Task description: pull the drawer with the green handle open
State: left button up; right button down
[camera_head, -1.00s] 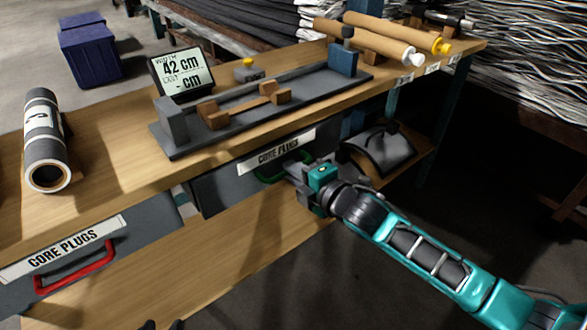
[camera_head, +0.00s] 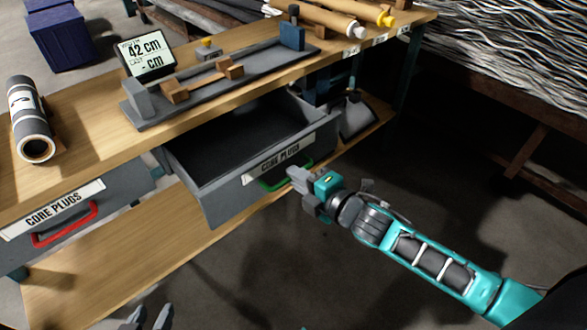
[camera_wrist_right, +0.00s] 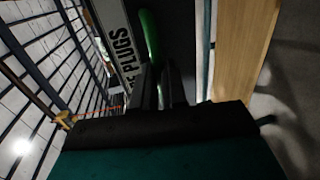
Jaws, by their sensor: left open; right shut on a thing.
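The drawer (camera_head: 222,200) with the green handle (camera_head: 270,183) stands well out from under the bench top, and its dark inside shows. Its front bears a "CORE PLUGS" label (camera_head: 279,159). My right gripper (camera_head: 298,179) is shut on the green handle at its right part. In the right wrist view the green handle (camera_wrist_right: 151,45) runs down between the dark fingers (camera_wrist_right: 165,88). My left gripper (camera_head: 148,318) is open and empty at the bottom edge of the head view, only its fingertips showing.
A second drawer with a red handle (camera_head: 65,224) is shut at the left. The wooden bench top (camera_head: 85,120) holds a grey roll (camera_head: 32,125), a display (camera_head: 146,52) and a measuring jig (camera_head: 215,85). The floor in front of the drawer is free.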

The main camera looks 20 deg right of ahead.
pick_arm(q)
jog(key=shift+w+r, duration=0.15)
jog(key=shift+r, duration=0.15)
pick_arm(e)
jog(key=shift+s+d, duration=0.15)
jog(key=shift+s, duration=0.2)
jog(key=c, duration=1.2)
grip_release()
pick_arm(q)
jog(key=shift+d+f, duration=0.1)
pick_arm(e)
jog(key=shift+o, duration=0.2)
pick_arm(q)
jog(key=shift+s, duration=0.2)
pick_arm(e)
jog(key=shift+s, duration=0.1)
pick_arm(q)
notch_tip(320, 180, up, 2)
jog(key=shift+r+p, duration=0.1)
jog(key=shift+p, duration=1.05)
pick_arm(e)
jog(key=v, duration=1.2)
jog(key=shift+s, duration=0.35)
